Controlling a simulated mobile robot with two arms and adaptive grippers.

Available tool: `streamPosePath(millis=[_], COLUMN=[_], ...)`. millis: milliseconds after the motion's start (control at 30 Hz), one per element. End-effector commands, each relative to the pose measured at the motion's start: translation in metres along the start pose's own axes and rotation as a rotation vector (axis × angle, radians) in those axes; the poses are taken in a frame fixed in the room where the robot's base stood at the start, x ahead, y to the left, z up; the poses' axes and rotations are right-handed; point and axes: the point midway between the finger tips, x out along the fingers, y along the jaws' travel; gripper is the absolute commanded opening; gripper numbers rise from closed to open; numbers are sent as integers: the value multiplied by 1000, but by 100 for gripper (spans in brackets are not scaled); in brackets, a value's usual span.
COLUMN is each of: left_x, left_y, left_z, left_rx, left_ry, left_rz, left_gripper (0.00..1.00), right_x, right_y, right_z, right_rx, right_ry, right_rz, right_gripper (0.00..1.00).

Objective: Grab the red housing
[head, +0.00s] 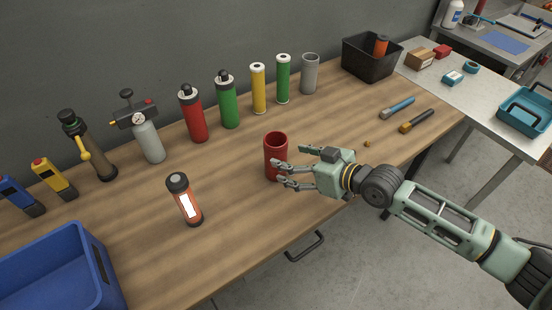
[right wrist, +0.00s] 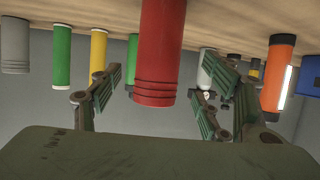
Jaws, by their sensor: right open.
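The red housing (head: 276,152) is a hollow, open-topped red cylinder standing upright on the wooden table near its front edge. My right gripper (head: 290,168) is open just to its right, with its fingers reaching towards the housing's side and partly overlapping its lower right. In the right wrist view, where the scene appears upside down, the red housing (right wrist: 160,50) shows in the gap between the spread fingers. I cannot tell whether any finger touches it. My left gripper is not in view.
An orange cylinder with a white label (head: 184,200) stands left of the housing. Red, green, yellow and grey cylinders line the back, including a red bottle (head: 192,116). A blue bin (head: 98,262) is at front left, a black bin (head: 360,62) at back right. Small tools (head: 416,121) lie right.

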Motion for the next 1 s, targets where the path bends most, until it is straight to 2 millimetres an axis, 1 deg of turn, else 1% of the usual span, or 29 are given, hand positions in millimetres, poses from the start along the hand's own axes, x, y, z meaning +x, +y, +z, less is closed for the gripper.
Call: streamPosePath(millis=[100, 267, 433, 500, 600, 700, 900, 1000], left_x=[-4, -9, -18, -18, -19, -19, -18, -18], left_y=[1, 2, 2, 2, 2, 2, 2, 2], left_z=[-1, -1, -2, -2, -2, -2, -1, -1], left_rx=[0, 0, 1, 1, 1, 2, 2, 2], left_ry=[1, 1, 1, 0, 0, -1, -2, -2], left_rz=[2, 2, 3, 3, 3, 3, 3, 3], left_gripper=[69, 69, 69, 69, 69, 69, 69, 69], right_x=[14, 28, 49, 59, 68, 72, 72, 72], right_y=[-1, 0, 3, 3, 3, 3, 3, 3], right_z=[-3, -4, -7, -4, -4, -3, -3, -3], right_rx=[1, 0, -2, 0, -1, -1, -1, -1], right_ry=[2, 1, 2, 0, 1, 0, 0, 0], right_rz=[-2, -2, -1, -2, -2, -2, -2, -2], right_gripper=[70, 70, 70, 70, 70, 70, 70, 62])
